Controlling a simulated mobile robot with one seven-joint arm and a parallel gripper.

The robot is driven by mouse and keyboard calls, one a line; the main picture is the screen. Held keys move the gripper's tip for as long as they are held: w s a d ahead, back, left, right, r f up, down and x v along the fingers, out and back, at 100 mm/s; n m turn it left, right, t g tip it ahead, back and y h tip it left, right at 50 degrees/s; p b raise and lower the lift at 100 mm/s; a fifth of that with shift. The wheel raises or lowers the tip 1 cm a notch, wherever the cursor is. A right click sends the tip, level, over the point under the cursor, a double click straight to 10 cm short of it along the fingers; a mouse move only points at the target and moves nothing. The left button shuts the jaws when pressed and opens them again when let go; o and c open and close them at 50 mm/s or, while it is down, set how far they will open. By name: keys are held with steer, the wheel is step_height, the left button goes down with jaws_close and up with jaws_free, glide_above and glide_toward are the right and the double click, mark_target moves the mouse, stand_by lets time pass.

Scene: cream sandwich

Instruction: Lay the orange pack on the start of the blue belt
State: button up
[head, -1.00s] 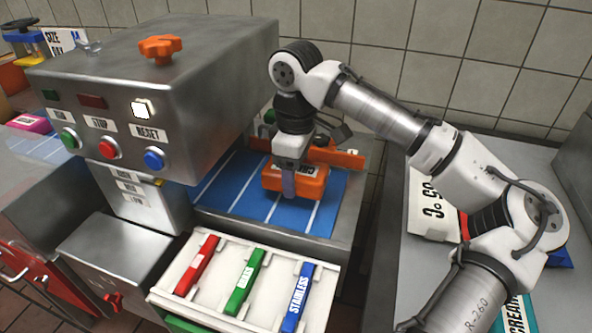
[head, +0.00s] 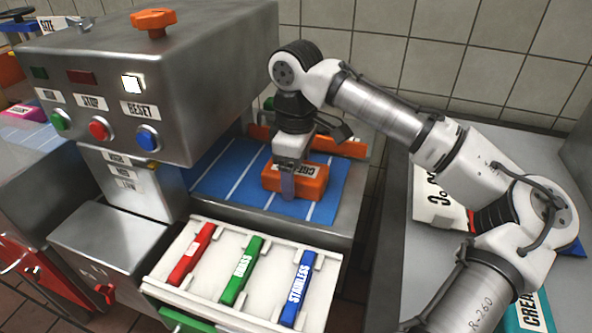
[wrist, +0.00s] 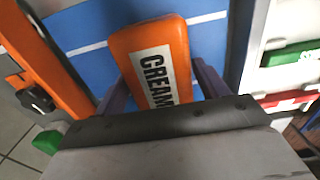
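The orange pack (head: 312,187), with a white label reading CREAM in the wrist view (wrist: 178,45), is between the two fingers of my gripper (head: 288,180). The grey-purple fingers (wrist: 160,88) flank its sides in the wrist view, and the gripper is shut on it. The pack is over the near right part of the blue belt (head: 228,165), which has white cross lines. I cannot tell whether its underside touches the belt. My gripper points down and hides part of the pack.
A metal machine (head: 215,75) with buttons covers the belt's left side. An orange bar (head: 345,147) stands along the belt's far right edge. A white tray (head: 217,262) with red, green and blue bars sits in front. A metal counter (head: 395,215) with packs is on the right.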

steer(key=shift+o, duration=1.2)
step_height(320, 180, up, 14)
steer(key=p, duration=0.1)
steer(key=shift+f, duration=0.15)
